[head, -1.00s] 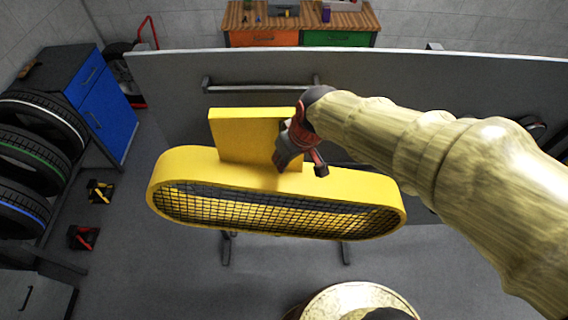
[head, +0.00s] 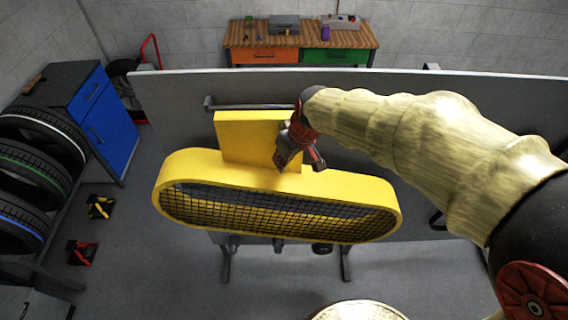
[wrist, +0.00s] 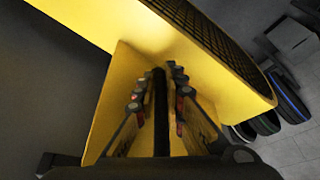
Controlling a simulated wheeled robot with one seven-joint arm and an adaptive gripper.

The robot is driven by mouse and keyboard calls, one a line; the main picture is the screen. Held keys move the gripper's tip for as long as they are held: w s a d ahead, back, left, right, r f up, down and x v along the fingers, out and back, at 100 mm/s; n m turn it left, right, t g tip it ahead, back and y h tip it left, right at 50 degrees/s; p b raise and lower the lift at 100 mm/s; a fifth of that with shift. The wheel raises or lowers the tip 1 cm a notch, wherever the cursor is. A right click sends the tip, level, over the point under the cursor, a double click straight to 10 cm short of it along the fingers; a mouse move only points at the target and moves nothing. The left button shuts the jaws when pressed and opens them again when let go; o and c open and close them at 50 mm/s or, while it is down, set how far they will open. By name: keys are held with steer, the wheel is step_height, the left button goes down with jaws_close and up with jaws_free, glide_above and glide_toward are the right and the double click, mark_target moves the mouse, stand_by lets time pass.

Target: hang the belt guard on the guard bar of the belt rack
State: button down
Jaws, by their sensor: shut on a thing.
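The yellow belt guard (head: 190,168) has a long rounded body with dark mesh and a flat yellow plate (head: 250,132) rising from it. My gripper (head: 287,152) is shut on the guard at the right part of this plate and holds it up in front of the grey rack panel (head: 420,98). A dark bar (head: 250,106) on the panel runs just behind the plate's top edge in the head view. Contact between plate and bar cannot be told. In the wrist view my gripper's fingers (wrist: 160,105) lie along the guard (wrist: 225,60).
A blue cabinet (head: 108,120) and tyres (head: 35,180) stand at the left. A wooden workbench (head: 290,35) with drawers stands behind the panel. Red and yellow items (head: 82,252) lie on the floor at left.

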steer(key=shift+w+f, duration=0.2)
steer(key=shift+w, duration=0.9)
steer(key=shift+w+f, duration=0.2)
steer(key=shift+w, duration=0.95)
steer(key=shift+w+f, duration=0.2)
steer(key=shift+w, duration=0.9)
steer(key=shift+d+f, duration=0.1)
